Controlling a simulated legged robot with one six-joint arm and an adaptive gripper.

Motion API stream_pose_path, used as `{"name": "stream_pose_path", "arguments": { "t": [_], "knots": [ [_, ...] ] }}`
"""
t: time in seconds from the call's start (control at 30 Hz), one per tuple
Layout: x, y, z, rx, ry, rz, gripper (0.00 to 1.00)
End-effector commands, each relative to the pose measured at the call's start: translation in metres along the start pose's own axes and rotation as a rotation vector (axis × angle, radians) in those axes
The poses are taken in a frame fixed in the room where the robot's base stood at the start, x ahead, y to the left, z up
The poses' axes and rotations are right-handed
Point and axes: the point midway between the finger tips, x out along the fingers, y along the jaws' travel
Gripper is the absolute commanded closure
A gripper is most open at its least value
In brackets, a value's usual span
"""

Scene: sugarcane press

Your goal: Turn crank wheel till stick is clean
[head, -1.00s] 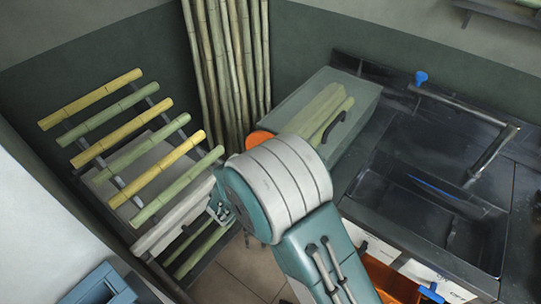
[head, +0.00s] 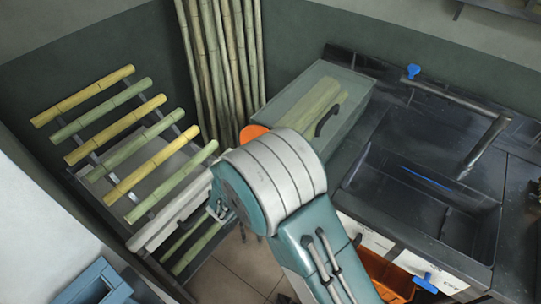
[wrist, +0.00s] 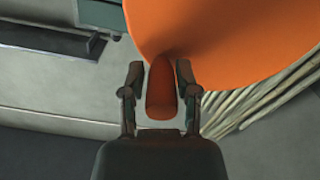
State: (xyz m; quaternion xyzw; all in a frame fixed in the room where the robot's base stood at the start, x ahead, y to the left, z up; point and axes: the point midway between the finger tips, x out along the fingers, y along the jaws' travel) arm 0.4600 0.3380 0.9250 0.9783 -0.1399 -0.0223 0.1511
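The orange crank wheel (wrist: 225,35) fills the upper right of the wrist view. In the head view only a bit of the wheel (head: 253,132) shows behind my arm. Its orange handle (wrist: 162,92) stands between the fingers of my gripper (wrist: 160,80). The fingers flank it closely on both sides and appear closed on it. My gripper is hidden behind my arm in the head view. Green and yellow cane sticks (head: 140,170) lie on a slanted rack at the left. I cannot tell which stick is being cleaned, or whether any is in the press.
A see-through green box (head: 345,85) with canes inside stands behind my arm. A dark sink counter (head: 415,185) fills the right. Tall canes (head: 225,70) lean in the back corner. An orange bin (head: 388,272) sits under the counter. Tiled floor (head: 245,270) shows lower centre.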

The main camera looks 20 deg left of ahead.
Motion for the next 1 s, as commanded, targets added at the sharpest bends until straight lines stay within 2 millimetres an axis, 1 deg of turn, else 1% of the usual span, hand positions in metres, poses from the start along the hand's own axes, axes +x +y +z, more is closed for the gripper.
{"name": "stream_pose_path", "arguments": {
  "t": [0.37, 0.47, 0.57, 0.9, 1.0],
  "knots": [
    [-0.001, -0.001, -0.001, 0.001, 0.001, -0.002, 0.33],
    [-0.005, -0.002, -0.001, 0.001, 0.002, -0.003, 0.33],
    [-0.019, -0.003, -0.001, 0.0, 0.003, -0.006, 0.33],
    [-0.089, -0.003, 0.0, 0.001, 0.002, -0.006, 0.33],
    [-0.105, -0.003, 0.0, 0.001, 0.001, -0.005, 0.33]
  ]
}}
